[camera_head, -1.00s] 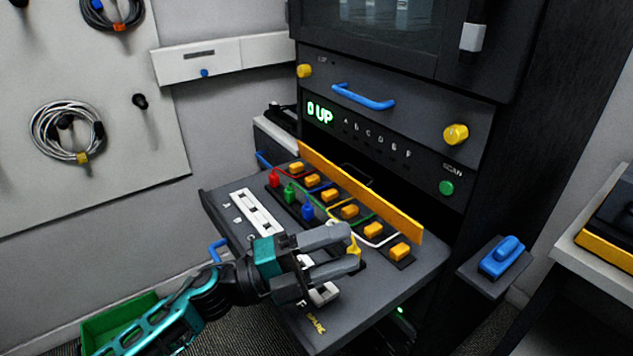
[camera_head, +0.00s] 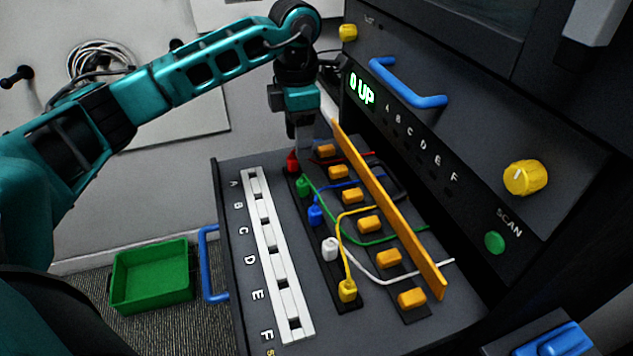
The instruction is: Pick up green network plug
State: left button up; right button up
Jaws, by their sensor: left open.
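The green network plug (camera_head: 303,186) stands on the dark strip of the pull-out shelf, between the red plug (camera_head: 292,162) and the blue plug (camera_head: 315,215). Its green cable runs right under the orange bar. My left gripper (camera_head: 301,150) points down at the far end of the plug row. It is open, its fingers seen nearly edge-on, just behind and above the green plug and close to the red plug. I see nothing held in it. I cannot tell whether it touches the red plug.
A white plug (camera_head: 330,249) and a yellow plug (camera_head: 348,291) stand nearer in the row. The raised orange bar (camera_head: 385,210) runs along the right. A white socket strip (camera_head: 264,225) lettered A to F lies left. A green bin (camera_head: 151,275) sits on the floor.

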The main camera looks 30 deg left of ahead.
pick_arm(q)
send_over(302, 181)
jog(key=f, duration=0.6)
jog(key=shift+s, duration=0.25)
jog(key=shift+f, duration=0.8)
jog(key=f, duration=0.4)
jog(key=shift+w+f, duration=0.25)
pick_arm(e)
jog(key=shift+a, duration=0.25)
pick_arm(q)
jog(key=shift+c, duration=0.3)
grip_shut()
pick_arm(e)
jog(key=shift+f, duration=0.15)
pick_arm(q)
jog(key=shift+r, duration=0.15)
